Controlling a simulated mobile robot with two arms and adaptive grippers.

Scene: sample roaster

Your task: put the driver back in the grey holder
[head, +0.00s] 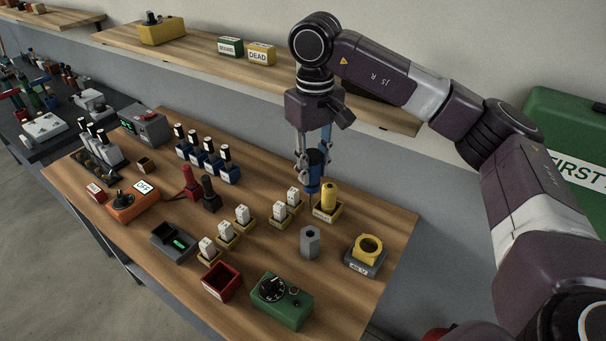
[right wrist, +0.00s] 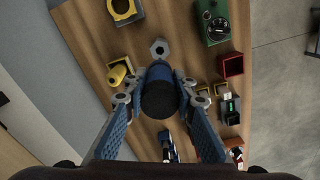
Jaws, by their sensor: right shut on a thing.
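The driver (head: 314,181) has a blue handle with a black end. My right gripper (head: 313,168) is shut on it and holds it roughly upright above the table. In the right wrist view the driver's black end (right wrist: 160,99) faces the camera between the fingers, and its lower part is hidden. The grey holder (head: 310,243) is a six-sided post with a hole in its top, standing on the table nearer the front than the driver. It also shows in the right wrist view (right wrist: 159,47), just beyond the driver. My left gripper is not in view.
A yellow cylinder (head: 328,196) in a tray stands close beside the driver. White blocks in yellow holders (head: 242,214) stand left of the grey holder. A yellow ring (head: 368,248) on a grey base stands to its right, and a green box (head: 281,301) in front.

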